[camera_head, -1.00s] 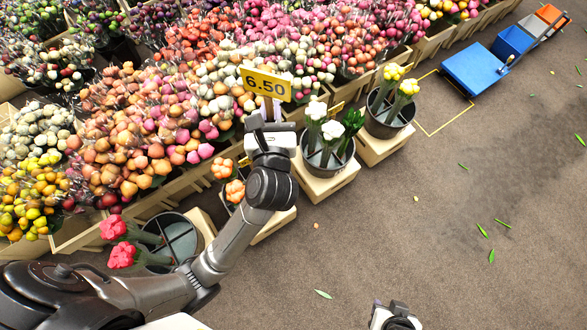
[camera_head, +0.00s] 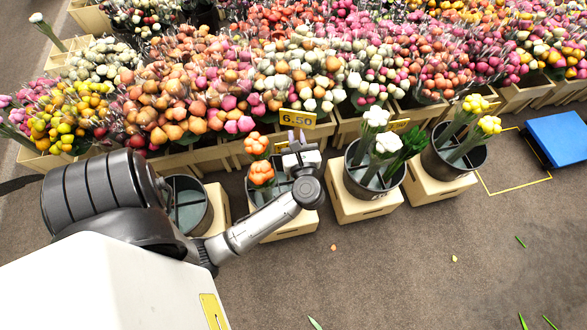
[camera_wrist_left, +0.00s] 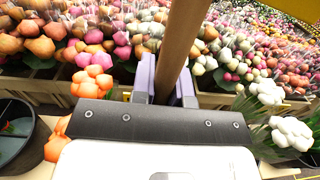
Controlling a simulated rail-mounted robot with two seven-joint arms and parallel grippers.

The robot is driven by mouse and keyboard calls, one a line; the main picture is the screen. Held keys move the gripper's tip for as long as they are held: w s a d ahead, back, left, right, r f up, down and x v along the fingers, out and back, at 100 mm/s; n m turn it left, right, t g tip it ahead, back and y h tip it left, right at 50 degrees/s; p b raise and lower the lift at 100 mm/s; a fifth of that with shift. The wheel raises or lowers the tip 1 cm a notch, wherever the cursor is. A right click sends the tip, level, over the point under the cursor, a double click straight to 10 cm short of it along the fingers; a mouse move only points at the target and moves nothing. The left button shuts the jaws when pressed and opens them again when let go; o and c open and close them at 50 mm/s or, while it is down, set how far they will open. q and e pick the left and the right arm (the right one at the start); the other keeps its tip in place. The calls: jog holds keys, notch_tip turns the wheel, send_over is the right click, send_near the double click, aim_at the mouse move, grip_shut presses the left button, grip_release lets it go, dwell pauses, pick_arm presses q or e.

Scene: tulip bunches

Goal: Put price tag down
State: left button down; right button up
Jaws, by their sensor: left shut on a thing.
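The yellow price tag (camera_head: 298,118) reads 6.50 and stands just above my left gripper (camera_head: 297,142) in the head view. In the left wrist view my left gripper (camera_wrist_left: 166,80) has its two purple fingers shut on the tag's brown stick (camera_wrist_left: 183,40), which runs up out of the picture. The gripper is over the bucket with orange tulips (camera_head: 261,174), in front of the flower display. Whether the stick's lower end touches anything is hidden. My right gripper is out of view.
Divided buckets stand in a row on pale crates: a left one (camera_head: 187,226), one with white tulips (camera_head: 356,185) and one with yellow tulips (camera_head: 440,167). Dense tulip bunches (camera_head: 200,75) fill the back.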

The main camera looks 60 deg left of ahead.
pick_arm(q)
notch_tip(320, 180, down, 29)
jog(key=b, duration=1.3)
jog(key=shift+s+a+g+b, duration=0.3)
jog(key=shift+s+a, duration=0.05)
jog(key=shift+a, duration=0.05)
jog(key=shift+f, duration=0.15)
jog(key=shift+f, duration=0.15)
jog(key=c, duration=1.1)
grip_release()
